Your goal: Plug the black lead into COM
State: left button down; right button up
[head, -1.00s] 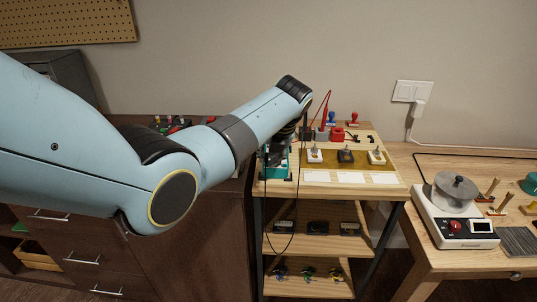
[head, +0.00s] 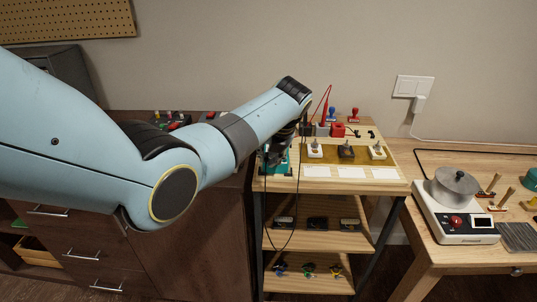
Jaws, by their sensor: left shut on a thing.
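My left arm reaches in from the left, and its gripper (head: 277,157) is over the left end of the wooden shelf unit's top. It is shut on the black lead (head: 296,205), whose cable hangs in a loop below the top's front edge. The plug end is hidden by the gripper. A teal device (head: 280,170), probably the meter, stands directly under and behind the gripper. Its sockets, COM among them, are too small and covered to make out. A red lead (head: 326,103) rises behind, near the holders. My right gripper is not in view.
Switches on a mustard mat (head: 330,157) and white cards (head: 350,172) lie right of the gripper. Red and blue stamps (head: 354,115) stand behind. A scale with a metal pot (head: 455,188) is on the right table. A dark cabinet (head: 190,230) stands at left.

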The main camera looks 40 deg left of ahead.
pick_arm(q)
jog(key=shift+f, duration=0.3)
jog(key=c, duration=1.6)
grip_release()
jog(key=shift+o, duration=0.2)
jog(key=shift+r+p, duration=1.55)
jog(key=shift+p, duration=0.5)
jog(key=shift+o, duration=0.3)
